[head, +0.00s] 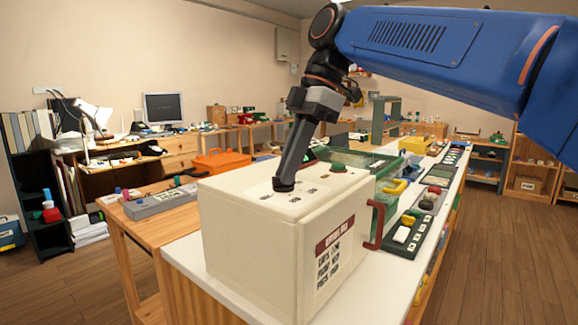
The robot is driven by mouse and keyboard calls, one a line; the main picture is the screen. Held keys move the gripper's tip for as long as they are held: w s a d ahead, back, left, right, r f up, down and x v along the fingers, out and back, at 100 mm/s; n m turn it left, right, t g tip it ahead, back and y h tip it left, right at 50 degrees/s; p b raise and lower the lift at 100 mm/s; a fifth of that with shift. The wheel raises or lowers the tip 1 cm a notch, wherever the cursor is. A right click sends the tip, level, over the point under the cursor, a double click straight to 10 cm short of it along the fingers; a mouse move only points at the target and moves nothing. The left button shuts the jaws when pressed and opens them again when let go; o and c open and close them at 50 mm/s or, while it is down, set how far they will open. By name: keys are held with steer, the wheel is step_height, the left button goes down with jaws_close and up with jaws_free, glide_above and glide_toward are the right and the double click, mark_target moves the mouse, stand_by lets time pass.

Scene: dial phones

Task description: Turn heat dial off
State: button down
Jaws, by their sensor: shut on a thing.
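A cream-white box (250,250) with a red handle on its right side stands on the white counter. A dark dial (283,187) sits on its top face, with small dark marks around it that are too small to read. My gripper (286,178) points down from above, slightly tilted, with its dark fingers shut on the dial. The fingers hide most of the dial, so its pointer position cannot be told.
Behind the box are a green clear-sided case (365,162) and yellow parts. Dark panels with switches (402,235) lie along the counter to the right. An orange toolbox (216,163) and a grey device (160,202) are on the wooden bench at left. The floor at right is clear.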

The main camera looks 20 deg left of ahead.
steer(key=n, duration=0.2)
steer(key=n+h, duration=0.1)
steer(key=n, duration=0.1)
steer(key=n+g+h, duration=0.1)
steer(key=n, duration=0.1)
steer(key=shift+w+a, duration=0.2)
steer(key=shift+a, duration=0.05)
stand_by(0.3)
steer(key=c, duration=1.8)
jaws_free()
